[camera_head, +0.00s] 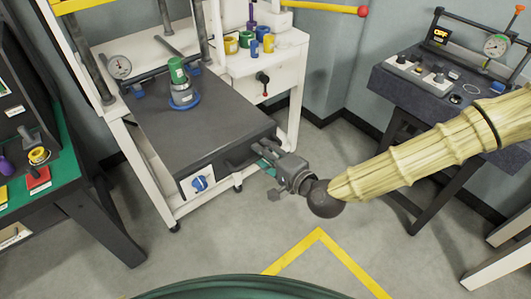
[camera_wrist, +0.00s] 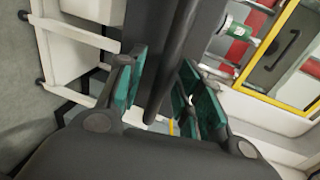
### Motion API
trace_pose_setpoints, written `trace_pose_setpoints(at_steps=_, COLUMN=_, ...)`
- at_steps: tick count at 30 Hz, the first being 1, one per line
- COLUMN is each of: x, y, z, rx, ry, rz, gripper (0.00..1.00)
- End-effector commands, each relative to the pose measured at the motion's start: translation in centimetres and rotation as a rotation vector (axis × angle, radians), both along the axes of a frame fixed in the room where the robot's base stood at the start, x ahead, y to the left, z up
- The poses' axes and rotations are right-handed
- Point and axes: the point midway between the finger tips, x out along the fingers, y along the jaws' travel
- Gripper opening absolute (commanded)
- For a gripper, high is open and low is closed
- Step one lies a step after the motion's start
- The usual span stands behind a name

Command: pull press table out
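The press table (camera_head: 175,128) is a dark flat slab in the white press frame. My gripper (camera_head: 267,162) is at the right part of the table's front edge, by the dark handle (camera_head: 240,160). In the wrist view my gripper (camera_wrist: 163,75) has its green-padded fingers apart, on either side of a dark bar (camera_wrist: 178,60), which looks like the handle. A gap seems to show beside the bar; contact is not clear.
A workbench with a green top (camera_head: 65,165) stands at left, and a dark instrument table (camera_head: 430,90) at right. A white shelf with coloured cups (camera_head: 245,40) adjoins the press. The floor before the press is clear, with yellow tape (camera_head: 318,240).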

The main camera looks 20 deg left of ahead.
Motion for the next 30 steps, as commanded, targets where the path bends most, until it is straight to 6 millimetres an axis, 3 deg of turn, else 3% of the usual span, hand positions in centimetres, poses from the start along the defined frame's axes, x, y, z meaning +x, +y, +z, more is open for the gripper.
trace_pose_setpoints(at_steps=30, x=-4.3, y=-7.9, z=1.9, rx=-0.001, ry=0.001, rz=-0.002, gripper=0.35)
